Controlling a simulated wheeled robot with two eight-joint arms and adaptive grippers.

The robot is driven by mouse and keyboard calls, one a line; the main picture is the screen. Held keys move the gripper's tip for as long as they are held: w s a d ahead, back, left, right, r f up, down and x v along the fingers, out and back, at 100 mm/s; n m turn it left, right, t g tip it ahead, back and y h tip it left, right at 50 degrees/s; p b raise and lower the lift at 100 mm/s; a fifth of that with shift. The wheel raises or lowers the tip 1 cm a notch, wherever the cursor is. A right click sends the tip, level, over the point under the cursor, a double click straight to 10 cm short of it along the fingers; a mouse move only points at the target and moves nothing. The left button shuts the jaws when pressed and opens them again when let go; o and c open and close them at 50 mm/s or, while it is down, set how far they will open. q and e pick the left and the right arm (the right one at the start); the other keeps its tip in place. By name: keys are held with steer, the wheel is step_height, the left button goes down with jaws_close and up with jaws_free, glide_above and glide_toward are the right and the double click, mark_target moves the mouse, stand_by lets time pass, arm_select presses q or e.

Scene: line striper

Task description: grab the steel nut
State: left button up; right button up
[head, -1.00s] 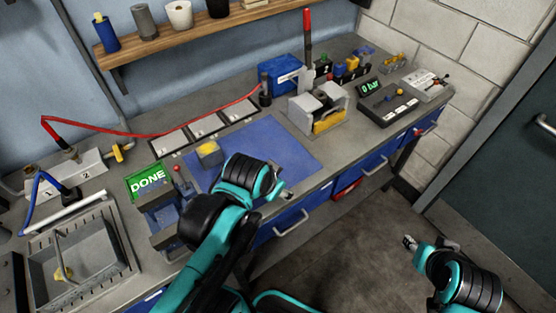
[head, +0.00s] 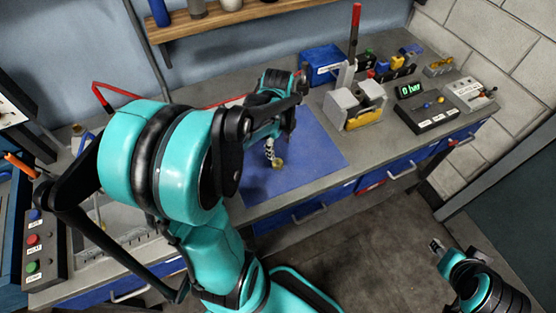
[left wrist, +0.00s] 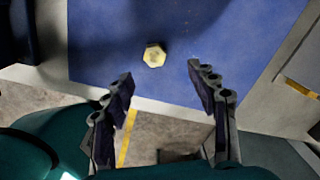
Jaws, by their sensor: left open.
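A small pale-yellow hexagonal piece (left wrist: 154,55), which looks like the nut, lies on the blue mat (left wrist: 225,35) in the left wrist view. In the head view the piece (head: 278,163) shows small, right by my left fingertips. My left gripper (head: 270,150) points down over the mat. In the left wrist view its two fingers (left wrist: 160,80) are spread apart and empty, with the piece just beyond their tips. The gap in height is hard to judge. My right gripper (head: 437,246) is far off, low at the right, over the floor.
A grey fixture with a yellow part (head: 356,108) stands right of the mat (head: 315,150). A black gauge box reading 0 bar (head: 425,108) and a blue box (head: 321,62) are farther along the bench. My left arm hides much of the left bench.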

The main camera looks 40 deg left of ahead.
mark_target(277, 162)
arm_select(q)
steer(key=shift+a+f+m, duration=0.25)
steer(key=shift+a+m, duration=0.05)
steer(key=shift+s+f, duration=0.1)
steer(key=shift+f, duration=0.25)
steer(key=f+b, duration=0.1)
steer(key=f, duration=0.2)
steer(key=f+b, duration=0.2)
steer(key=f, duration=0.1)
steer(key=shift+s+d+f, duration=0.2)
steer(key=shift+f, duration=0.35)
steer(key=c, duration=1.3)
steer(key=shift+r, duration=0.15)
